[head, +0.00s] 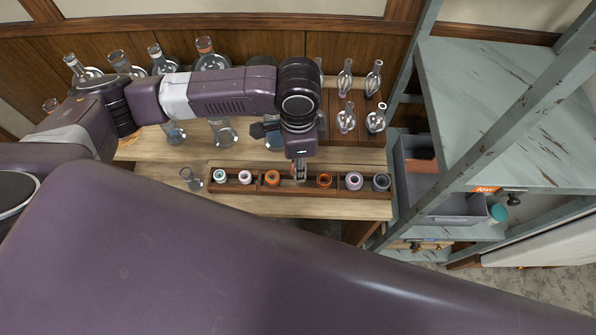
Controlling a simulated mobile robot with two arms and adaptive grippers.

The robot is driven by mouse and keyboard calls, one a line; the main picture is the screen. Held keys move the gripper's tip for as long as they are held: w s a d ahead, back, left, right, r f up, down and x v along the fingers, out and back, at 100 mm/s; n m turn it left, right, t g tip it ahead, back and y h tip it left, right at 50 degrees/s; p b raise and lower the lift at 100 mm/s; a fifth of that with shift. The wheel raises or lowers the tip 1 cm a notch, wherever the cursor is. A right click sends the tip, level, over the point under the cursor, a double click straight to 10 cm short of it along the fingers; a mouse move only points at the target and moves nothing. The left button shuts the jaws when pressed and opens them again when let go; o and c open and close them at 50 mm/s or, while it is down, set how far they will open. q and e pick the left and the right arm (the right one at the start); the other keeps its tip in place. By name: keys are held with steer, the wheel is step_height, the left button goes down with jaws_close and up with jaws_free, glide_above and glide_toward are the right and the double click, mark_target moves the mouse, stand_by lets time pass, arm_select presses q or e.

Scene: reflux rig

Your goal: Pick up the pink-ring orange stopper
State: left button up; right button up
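A long wooden rack (336,190) on the table holds a row of small stoppers. One orange stopper (272,178) sits left of my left gripper (299,174), and another orange stopper (323,181) sits to its right. The ring colours are too small to tell, so I cannot say which one is pink-ringed. My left gripper points down over the rack between the two orange stoppers. Its fingertips are at the rack, and whether they hold anything is unclear. My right gripper is out of view.
The rack also holds a teal-white stopper (220,176), a pale stopper (245,177), a lilac stopper (353,181) and a dark grey stopper (381,182). A small flask (191,179) stands left of it. Glassware stands behind. A shelf unit (490,120) with a grey bin (440,203) is right.

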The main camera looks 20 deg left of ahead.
arm_select(q)
step_height(320, 180, up, 15)
steer(key=shift+f+b, duration=0.15)
steer(key=shift+b, duration=0.25)
steer(key=shift+f, duration=0.1)
